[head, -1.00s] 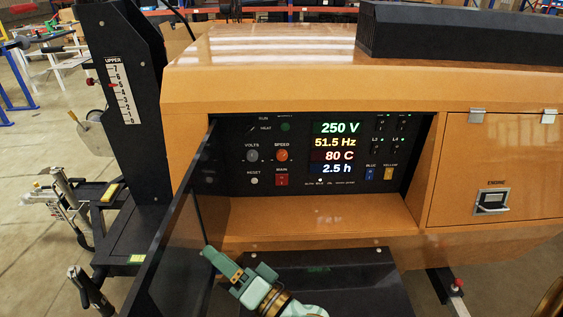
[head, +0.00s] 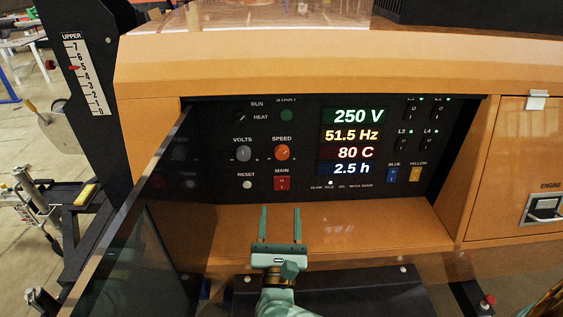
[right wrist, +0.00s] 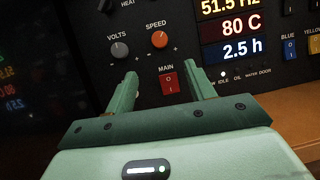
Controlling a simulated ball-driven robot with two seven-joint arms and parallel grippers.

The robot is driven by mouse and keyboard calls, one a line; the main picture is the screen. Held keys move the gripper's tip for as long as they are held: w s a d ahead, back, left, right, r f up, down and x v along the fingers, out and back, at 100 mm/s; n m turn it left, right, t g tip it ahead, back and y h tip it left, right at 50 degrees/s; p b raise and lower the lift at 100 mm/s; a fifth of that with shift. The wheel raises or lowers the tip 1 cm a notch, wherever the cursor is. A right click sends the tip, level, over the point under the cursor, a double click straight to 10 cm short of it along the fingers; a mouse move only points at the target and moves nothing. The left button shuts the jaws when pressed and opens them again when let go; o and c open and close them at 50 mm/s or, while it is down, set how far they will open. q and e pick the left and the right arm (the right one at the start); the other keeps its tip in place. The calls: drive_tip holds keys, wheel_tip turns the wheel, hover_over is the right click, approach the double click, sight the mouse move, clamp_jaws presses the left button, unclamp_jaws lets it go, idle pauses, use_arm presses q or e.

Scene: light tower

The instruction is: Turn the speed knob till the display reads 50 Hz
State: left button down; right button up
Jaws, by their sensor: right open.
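The orange speed knob (head: 281,153) is on the black control panel, under the word SPEED, right of the grey volts knob (head: 243,153). It also shows in the right wrist view (right wrist: 159,39), above and beyond the fingers. The display (head: 352,136) reads 250 V, 51.5 Hz, 80 C and 2.5 h. My right gripper (head: 281,226) is open and empty, below and in front of the panel, fingers pointing toward it. In the right wrist view its fingertips (right wrist: 160,80) stand either side of the red main switch, apart from the knob. My left gripper is not in view.
The red main switch (head: 281,183) sits just below the speed knob. A dark open door (head: 150,235) stands left of the recess. An orange ledge (head: 350,222) runs below the panel. Blue (head: 392,174) and yellow (head: 415,174) switches are at the right.

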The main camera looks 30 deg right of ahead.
sight(282, 156)
drive_tip(key=x, duration=1.4)
drive_tip(key=shift+w+d+r, duration=0.1)
drive_tip(key=c, duration=1)
